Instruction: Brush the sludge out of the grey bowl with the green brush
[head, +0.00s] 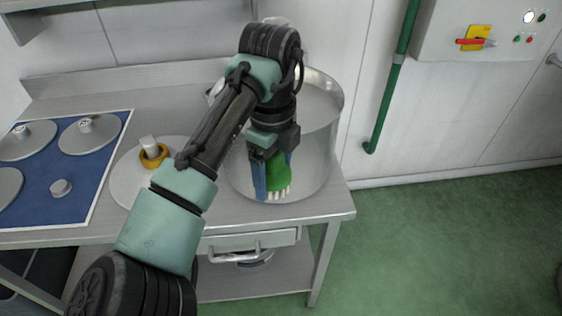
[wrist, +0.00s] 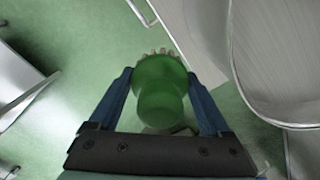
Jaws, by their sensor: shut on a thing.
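The green brush (head: 278,170) with pale bristles is held between the blue fingers of my gripper (head: 272,180), bristles pointing down. In the wrist view the brush (wrist: 160,90) sits between both fingers of my gripper (wrist: 160,78). The grey metal bowl (head: 316,160) stands at the right end of the steel counter; in the head view the gripper and brush overlap its front wall. In the wrist view a curved metal rim, apparently the bowl's (wrist: 292,124), lies to the right of the brush, with floor beneath the brush. My arm hides part of the bowl; I see no sludge.
The steel counter (head: 325,207) carries a blue mat (head: 75,175) with several round metal discs at left. A round plate (head: 128,185) with a yellow ring (head: 153,155) lies left of the bowl. A control box (head: 480,30) and green pipe (head: 388,95) are on the wall.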

